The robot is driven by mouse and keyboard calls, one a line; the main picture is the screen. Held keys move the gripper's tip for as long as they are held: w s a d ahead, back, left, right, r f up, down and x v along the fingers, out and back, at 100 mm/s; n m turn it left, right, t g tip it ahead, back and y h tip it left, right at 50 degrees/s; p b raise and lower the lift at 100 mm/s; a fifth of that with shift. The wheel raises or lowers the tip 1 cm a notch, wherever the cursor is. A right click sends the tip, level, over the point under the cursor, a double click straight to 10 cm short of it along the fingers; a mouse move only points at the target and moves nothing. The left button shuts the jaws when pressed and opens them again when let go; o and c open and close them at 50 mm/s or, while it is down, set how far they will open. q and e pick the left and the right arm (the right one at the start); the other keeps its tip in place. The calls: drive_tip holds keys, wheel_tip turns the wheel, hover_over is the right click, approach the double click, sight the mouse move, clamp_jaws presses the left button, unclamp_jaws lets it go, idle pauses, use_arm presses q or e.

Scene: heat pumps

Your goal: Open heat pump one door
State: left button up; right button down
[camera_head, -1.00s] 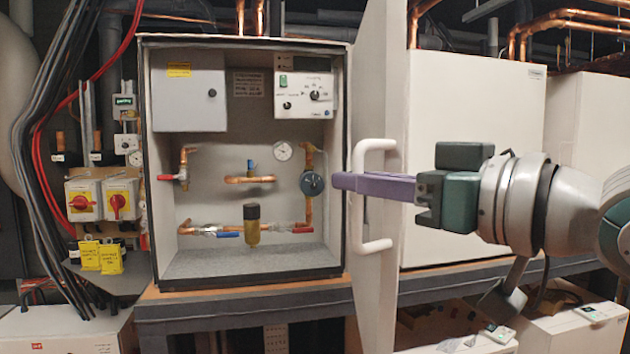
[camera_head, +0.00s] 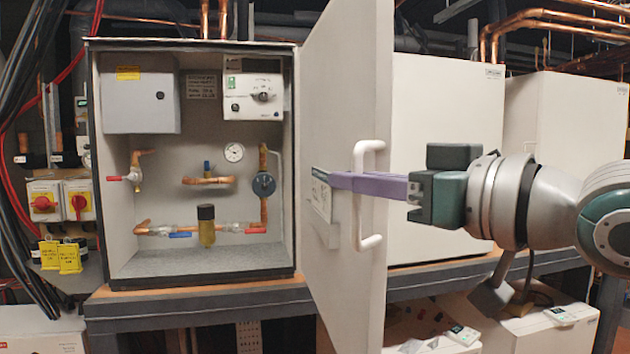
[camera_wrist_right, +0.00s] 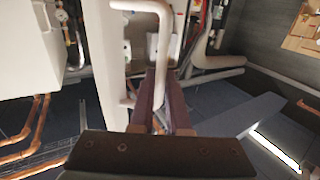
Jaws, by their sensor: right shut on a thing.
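Heat pump one is an open grey cabinet (camera_head: 118,250) in the head view, with pipes, valves and a control panel inside. Its white door (camera_head: 350,60) stands swung well out at the cabinet's right side, clear of the opening. The white bar handle (camera_head: 364,215) is on the door. My right gripper (camera_head: 338,179) has purple fingers reaching in from the right, shut on the handle. In the right wrist view the handle (camera_wrist_right: 158,35) runs down to between the fingers (camera_wrist_right: 157,88). The exact contact is partly hidden. My left gripper is not in view.
More white cabinets (camera_head: 445,130) stand behind the door and arm at the right. A grey and wooden bench (camera_head: 190,310) supports the cabinet. Red and yellow switches (camera_head: 60,200) and dark cables (camera_head: 22,170) are at the left. Copper pipes (camera_head: 545,25) run above.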

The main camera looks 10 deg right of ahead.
drive_tip(key=shift+w+d+r, duration=0.1)
drive_tip(key=shift+d, duration=0.05)
drive_tip(key=c, duration=1.2)
unclamp_jaws()
drive_tip(key=b+v, duration=0.6)
drive_tip(key=v, duration=0.3)
drive_tip(key=shift+s+d, duration=0.1)
drive_tip(key=shift+s, duration=0.35)
